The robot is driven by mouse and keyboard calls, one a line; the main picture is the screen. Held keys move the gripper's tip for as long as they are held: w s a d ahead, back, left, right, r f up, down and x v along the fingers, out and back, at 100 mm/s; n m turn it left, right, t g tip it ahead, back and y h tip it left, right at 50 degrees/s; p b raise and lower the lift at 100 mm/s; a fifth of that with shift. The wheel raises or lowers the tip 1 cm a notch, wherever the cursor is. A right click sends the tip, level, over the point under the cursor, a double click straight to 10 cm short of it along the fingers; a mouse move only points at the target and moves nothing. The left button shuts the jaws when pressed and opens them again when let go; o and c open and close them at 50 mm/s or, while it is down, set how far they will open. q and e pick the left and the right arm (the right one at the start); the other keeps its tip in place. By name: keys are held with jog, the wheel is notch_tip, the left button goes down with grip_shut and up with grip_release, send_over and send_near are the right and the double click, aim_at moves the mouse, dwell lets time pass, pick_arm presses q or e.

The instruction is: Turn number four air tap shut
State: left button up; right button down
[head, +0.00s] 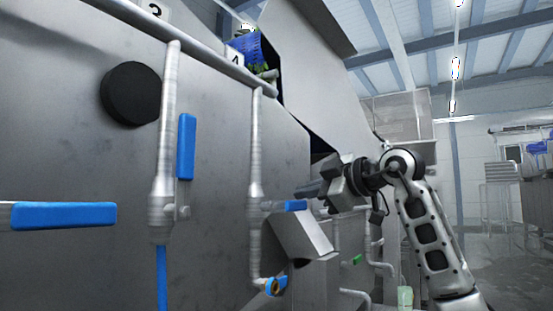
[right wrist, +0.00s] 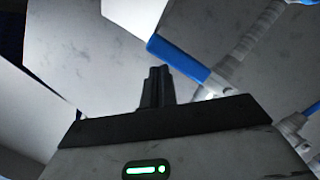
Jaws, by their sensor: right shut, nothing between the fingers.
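The number four air tap sits on the grey pipe (head: 256,150) below the label 4 (head: 236,58). Its blue handle (head: 295,206) lies roughly level, crosswise to the pipe, pointing right. In the right wrist view the blue handle (right wrist: 180,62) also stands across the pale pipe (right wrist: 238,58). My right gripper (head: 308,189) is beside the handle's outer end in the head view. In the right wrist view its fingers (right wrist: 156,72) are together and empty, just below the handle, with a small gap seen between; exact depth is unclear. My left gripper is out of view.
The tap under label 3 (head: 155,10) has an upright blue handle (head: 185,147). Another blue handle (head: 65,215) lies level at far left. A black round knob (head: 131,93) juts from the steel tank wall (head: 100,160). A grey angled box (head: 300,236) is below the number four handle.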

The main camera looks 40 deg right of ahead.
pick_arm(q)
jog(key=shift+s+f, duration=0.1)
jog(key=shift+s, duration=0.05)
pick_arm(e)
jog(key=shift+r, duration=0.1)
